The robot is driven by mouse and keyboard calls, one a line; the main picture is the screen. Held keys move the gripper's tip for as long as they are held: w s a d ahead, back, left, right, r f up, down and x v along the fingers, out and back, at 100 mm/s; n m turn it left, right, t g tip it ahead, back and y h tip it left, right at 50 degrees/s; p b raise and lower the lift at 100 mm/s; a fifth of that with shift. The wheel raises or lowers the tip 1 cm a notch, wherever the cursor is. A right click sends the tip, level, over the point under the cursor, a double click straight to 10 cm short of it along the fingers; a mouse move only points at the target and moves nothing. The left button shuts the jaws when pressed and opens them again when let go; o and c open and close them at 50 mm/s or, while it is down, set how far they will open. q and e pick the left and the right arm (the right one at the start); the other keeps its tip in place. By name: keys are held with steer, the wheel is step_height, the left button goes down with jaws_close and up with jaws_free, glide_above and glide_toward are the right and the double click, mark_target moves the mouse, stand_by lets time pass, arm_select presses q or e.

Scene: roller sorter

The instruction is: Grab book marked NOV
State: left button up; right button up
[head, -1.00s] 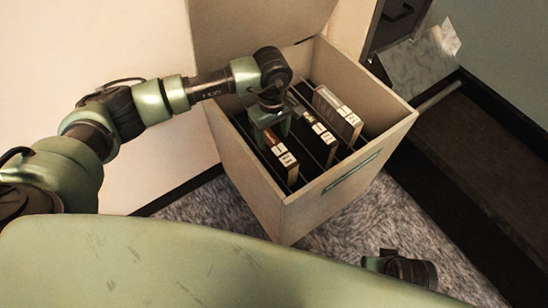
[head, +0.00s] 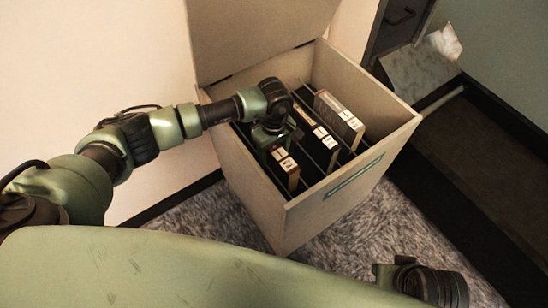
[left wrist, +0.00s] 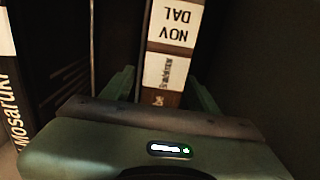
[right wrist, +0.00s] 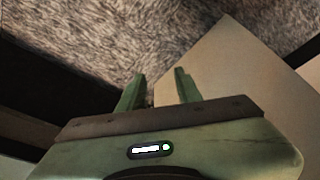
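The book marked NOV (left wrist: 170,38) shows in the left wrist view, its white spine label reading "NOV DAL". In the head view a book with white labels (head: 285,162) stands upright in the wooden bin (head: 244,180), just below my left gripper; its lettering is too small to read there. My left gripper (left wrist: 163,92) is open, with one finger on each side of the NOV book's spine and a gap showing at the left finger. Whether the right finger touches is unclear. My right gripper (right wrist: 157,88) is open and empty, over the floor beside a pale panel.
Dark dividers split the bin, and other labelled books (head: 338,118) stand to the right. Another spine (left wrist: 12,100) shows left of the NOV book. The bin's lid (head: 260,35) stands open behind. Grey carpet (head: 220,215) surrounds the bin's front.

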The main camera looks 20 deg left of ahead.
arm_select(q)
jaws_close()
steer(key=shift+r, duration=0.1)
